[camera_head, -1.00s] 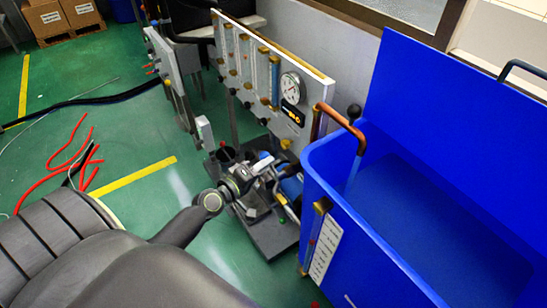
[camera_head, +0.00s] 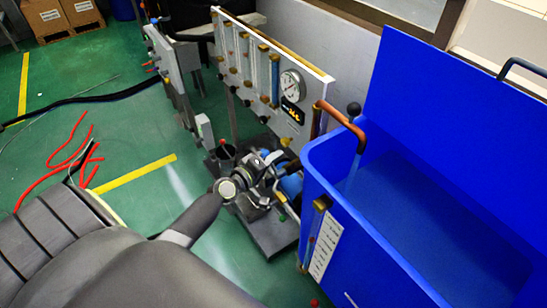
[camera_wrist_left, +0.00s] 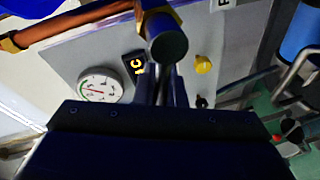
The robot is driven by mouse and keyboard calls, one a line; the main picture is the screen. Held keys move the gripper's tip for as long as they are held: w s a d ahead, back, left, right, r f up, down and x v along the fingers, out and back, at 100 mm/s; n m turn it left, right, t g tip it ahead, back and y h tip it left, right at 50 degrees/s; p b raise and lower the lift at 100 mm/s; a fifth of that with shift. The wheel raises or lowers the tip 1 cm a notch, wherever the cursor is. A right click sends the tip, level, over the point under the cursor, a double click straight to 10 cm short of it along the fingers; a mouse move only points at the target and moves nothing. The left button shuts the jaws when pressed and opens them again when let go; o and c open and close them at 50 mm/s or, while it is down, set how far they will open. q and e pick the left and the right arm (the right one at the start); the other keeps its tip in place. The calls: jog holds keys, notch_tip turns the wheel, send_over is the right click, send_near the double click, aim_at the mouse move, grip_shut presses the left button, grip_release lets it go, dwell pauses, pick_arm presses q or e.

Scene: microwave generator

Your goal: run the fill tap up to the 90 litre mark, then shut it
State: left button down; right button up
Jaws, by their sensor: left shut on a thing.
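The copper spout (camera_head: 341,120) bends over the rim of the blue tank (camera_head: 440,285). A pale blue streak (camera_head: 352,178) hangs below its mouth. A sight tube (camera_head: 311,235) with a white scale label (camera_head: 326,245) is on the tank's near side; its marks are too small to read. My left gripper (camera_head: 272,162) is low in front of the gauge panel. In the left wrist view its fingers (camera_wrist_left: 166,78) are shut on a dark round tap handle (camera_wrist_left: 168,46), below a brass fitting on the copper pipe (camera_wrist_left: 75,24). My right gripper is not in view.
The grey panel carries several flow tubes (camera_head: 252,65), a round dial (camera_head: 291,82), a lit display (camera_head: 292,113) and a yellow knob (camera_wrist_left: 203,64). Red hoses (camera_head: 75,150) lie on the green floor at left. Cardboard boxes (camera_head: 62,18) stand at the back.

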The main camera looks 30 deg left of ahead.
pick_arm(q)
jog(key=shift+f+n+g, duration=0.4)
jog(key=shift+f+n, duration=0.4)
jog(key=shift+n, duration=0.7)
jog(key=c, duration=1.5)
grip_release()
jog(key=shift+s+a, duration=0.1)
jog(key=b+v, duration=0.2)
jog(key=v, duration=1.5)
jog(key=shift+a+b, duration=0.3)
jog(key=shift+b, duration=0.1)
